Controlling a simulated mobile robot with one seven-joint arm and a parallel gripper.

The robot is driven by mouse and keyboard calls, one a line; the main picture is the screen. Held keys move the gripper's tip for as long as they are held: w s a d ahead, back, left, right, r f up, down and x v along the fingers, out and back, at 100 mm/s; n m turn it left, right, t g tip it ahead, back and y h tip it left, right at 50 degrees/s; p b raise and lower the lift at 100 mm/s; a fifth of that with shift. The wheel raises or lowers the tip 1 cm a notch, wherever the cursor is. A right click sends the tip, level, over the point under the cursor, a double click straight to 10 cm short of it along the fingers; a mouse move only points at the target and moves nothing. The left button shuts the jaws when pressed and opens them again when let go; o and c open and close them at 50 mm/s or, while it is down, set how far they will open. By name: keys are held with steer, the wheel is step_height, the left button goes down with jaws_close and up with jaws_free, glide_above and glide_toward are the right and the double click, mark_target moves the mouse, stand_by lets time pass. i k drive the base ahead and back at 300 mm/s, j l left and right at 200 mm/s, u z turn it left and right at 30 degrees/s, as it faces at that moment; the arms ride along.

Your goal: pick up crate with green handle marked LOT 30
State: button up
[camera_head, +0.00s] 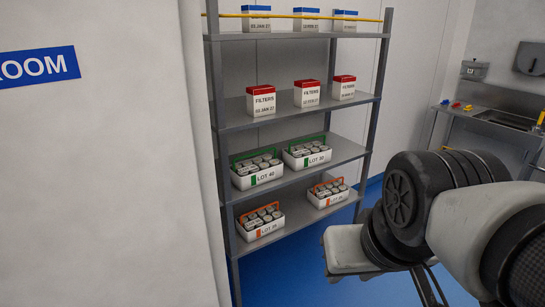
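Two white crates with green handles stand on the third shelf from the top. The left one (266,180) reads LOT 40. The right one (317,160) seems to read LOT 30, but its print is small. Both hold several grey-white cans. Two white crates with orange handles stand on the shelf below, one at left (265,232) and one at right (327,200); their labels are too small to read surely. My gripper (430,288) is low at the right, apart from the shelf unit and the crates. Its fingers run toward the bottom edge, and their tips are not clear.
The grey shelf unit (295,119) has posts at its corners. Red-topped filter boxes (307,93) and blue-topped boxes (307,19) fill higher shelves. A yellow bar crosses the top. A white wall (105,170) stands close at left. Blue floor (290,275) lies before the shelves. A sink counter is at right.

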mark_target(308, 155)
steer(key=i+l, duration=0.3)
steer(key=i, duration=0.15)
steer(key=i+l, duration=0.3)
steer(key=i, duration=0.2)
steer(key=i+l+z, duration=0.1)
steer(key=i+l, duration=0.5)
steer(key=i, duration=0.35)
steer(key=i+l, duration=0.25)
steer(key=i, duration=0.2)
steer(key=i+j, duration=0.25)
steer(key=i, duration=0.3)
